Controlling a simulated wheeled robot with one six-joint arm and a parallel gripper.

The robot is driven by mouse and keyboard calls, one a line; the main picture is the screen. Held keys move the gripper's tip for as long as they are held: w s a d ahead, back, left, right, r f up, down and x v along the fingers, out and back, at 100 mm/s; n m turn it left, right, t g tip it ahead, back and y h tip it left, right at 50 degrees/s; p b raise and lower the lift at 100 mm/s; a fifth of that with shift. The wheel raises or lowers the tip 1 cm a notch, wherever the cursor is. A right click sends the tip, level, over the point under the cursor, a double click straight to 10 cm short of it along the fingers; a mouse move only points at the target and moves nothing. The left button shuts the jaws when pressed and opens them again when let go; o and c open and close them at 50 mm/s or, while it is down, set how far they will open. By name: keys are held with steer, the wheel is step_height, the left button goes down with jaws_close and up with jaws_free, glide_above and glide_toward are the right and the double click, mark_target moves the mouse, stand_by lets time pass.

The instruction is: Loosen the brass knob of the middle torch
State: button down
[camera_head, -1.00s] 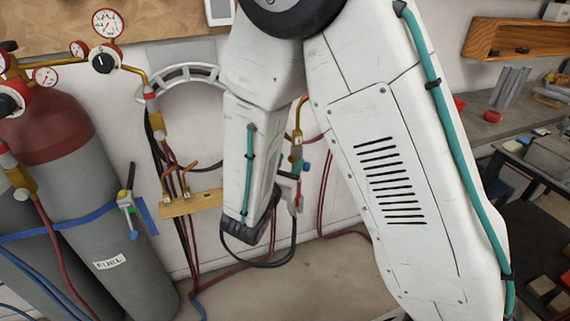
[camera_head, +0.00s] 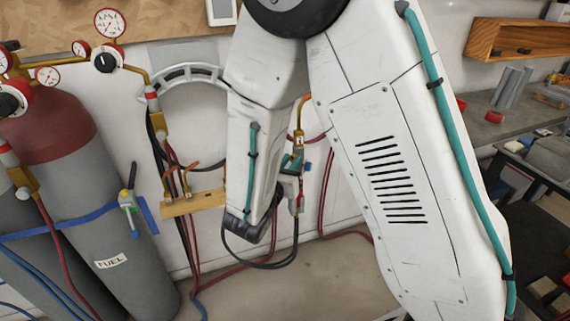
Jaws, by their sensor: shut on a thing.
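A torch (camera_head: 299,144) with a brass body and a curved copper tip stands upright just right of my forearm. Its lower part is behind my gripper (camera_head: 296,180), and a blue part shows at its right side. My gripper is at this torch, shut, with its jaws at the torch's lower body. The brass knob is too small and covered to make out. A wooden rack (camera_head: 205,201) left of my forearm holds brass fittings with a bent copper tip; its right end is hidden behind my forearm. I cannot tell how the torches line up behind my arm.
Grey gas cylinders with gauges stand at the left, one labelled fuel (camera_head: 112,262). Red and black hoses (camera_head: 180,240) hang below the rack. A workbench (camera_head: 520,120) and a wooden shelf (camera_head: 513,38) are at the right. The floor below my gripper is mostly clear.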

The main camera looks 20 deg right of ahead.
steer(key=n, duration=0.9)
steer(key=shift+a+n, duration=0.1)
steer(key=shift+n, duration=0.3)
steer(key=n, duration=0.4)
steer(key=shift+f+n, duration=0.1)
steer(key=shift+n, duration=2.5)
steer(key=c, duration=1.3)
jaws_free()
